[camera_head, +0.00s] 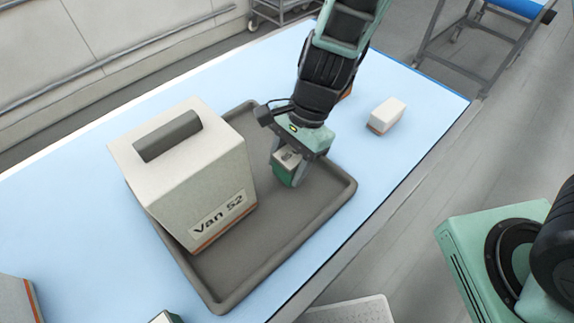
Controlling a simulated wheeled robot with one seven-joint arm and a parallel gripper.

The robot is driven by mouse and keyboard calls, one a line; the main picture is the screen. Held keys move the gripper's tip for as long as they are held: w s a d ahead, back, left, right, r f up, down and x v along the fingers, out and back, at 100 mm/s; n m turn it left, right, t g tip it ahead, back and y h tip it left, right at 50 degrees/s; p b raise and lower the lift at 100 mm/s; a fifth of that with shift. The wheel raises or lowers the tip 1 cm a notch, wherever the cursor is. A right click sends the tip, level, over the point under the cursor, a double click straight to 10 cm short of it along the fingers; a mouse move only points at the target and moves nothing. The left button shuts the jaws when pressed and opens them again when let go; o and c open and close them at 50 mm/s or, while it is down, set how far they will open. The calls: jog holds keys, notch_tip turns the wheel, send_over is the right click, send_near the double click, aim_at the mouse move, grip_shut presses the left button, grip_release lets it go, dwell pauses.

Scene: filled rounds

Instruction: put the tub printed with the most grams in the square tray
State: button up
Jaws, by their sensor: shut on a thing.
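My gripper (291,168) is shut on a small green tub (282,174) with a pale top, inside the outline of the dark grey tray (262,247). I cannot tell if the tub touches the tray floor. Any print on it is not legible here. A white tub with an orange-brown band (388,113) stands on the table to the right, outside the tray; no grams print shows. Another green and white thing (166,317) is cut off at the bottom edge. A little of an orange-brown thing (347,91) shows behind my arm.
A large cream box (190,175) with a dark handle and a label reading "Van 52" or "Van S2" fills the tray's left part. A pale box with an orange edge (16,301) is cut off at lower left. The tray's front right is clear.

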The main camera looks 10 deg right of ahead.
jog(key=shift+f, duration=0.8)
jog(key=shift+f, duration=0.2)
jog(key=o, duration=1.1)
jog(key=shift+r, duration=0.1)
